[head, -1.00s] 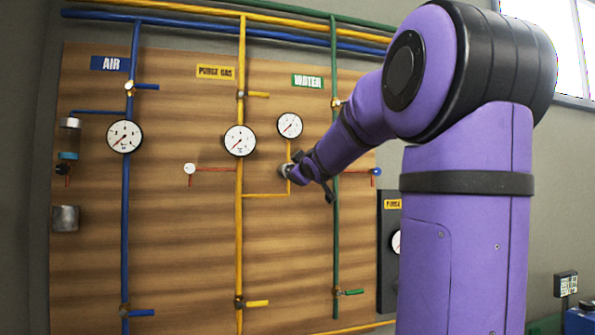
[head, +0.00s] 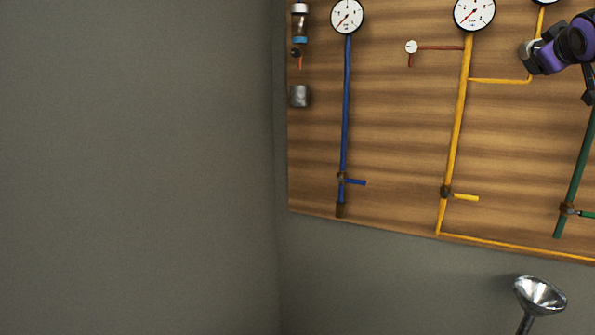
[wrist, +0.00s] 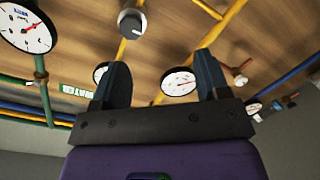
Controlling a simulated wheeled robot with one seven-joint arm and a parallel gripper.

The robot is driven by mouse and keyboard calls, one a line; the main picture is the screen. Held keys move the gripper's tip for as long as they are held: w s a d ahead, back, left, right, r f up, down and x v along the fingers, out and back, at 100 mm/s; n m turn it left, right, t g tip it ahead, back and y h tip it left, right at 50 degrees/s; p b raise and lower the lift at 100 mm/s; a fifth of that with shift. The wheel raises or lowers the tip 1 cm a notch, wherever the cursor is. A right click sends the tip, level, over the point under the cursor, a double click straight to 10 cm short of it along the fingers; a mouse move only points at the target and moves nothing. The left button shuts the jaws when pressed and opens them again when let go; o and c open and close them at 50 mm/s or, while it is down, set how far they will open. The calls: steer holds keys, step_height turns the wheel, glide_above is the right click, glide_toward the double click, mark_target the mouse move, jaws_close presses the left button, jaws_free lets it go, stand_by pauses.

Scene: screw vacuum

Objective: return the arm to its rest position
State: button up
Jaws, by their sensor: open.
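My gripper (wrist: 162,85) shows in the wrist view with its two dark fingers apart and nothing between them. In the head view only part of my purple wrist shows at the upper right edge, in front of the wooden panel (head: 390,130). In the wrist view the panel, yellow pipes and white gauges lie beyond the fingers. A gauge (wrist: 179,82) appears between the fingers, behind them. Whether the fingers touch anything cannot be told.
A blue pipe (head: 346,110), yellow pipe (head: 457,120) and green pipe (head: 578,175) with lever valves run down the panel. A metal funnel-shaped thing (head: 541,294) stands at the lower right. The grey wall at left is bare.

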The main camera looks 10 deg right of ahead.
steer(key=s+a+f+m+g+y, duration=0.1)
steer(key=s+a+f+g+y, duration=0.3)
steer(key=s+a+f, duration=0.7)
steer(key=s+a+f+g+y, duration=0.4)
steer(key=s+a+f, duration=0.8)
steer(key=a, duration=0.7)
steer(key=shift+s+a+f+m+g+y, duration=0.3)
steer(key=shift+f+m+g, duration=0.1)
steer(key=shift+f+g, duration=0.15)
steer(key=shift+w+d, duration=0.1)
steer(key=shift+c, duration=0.5)
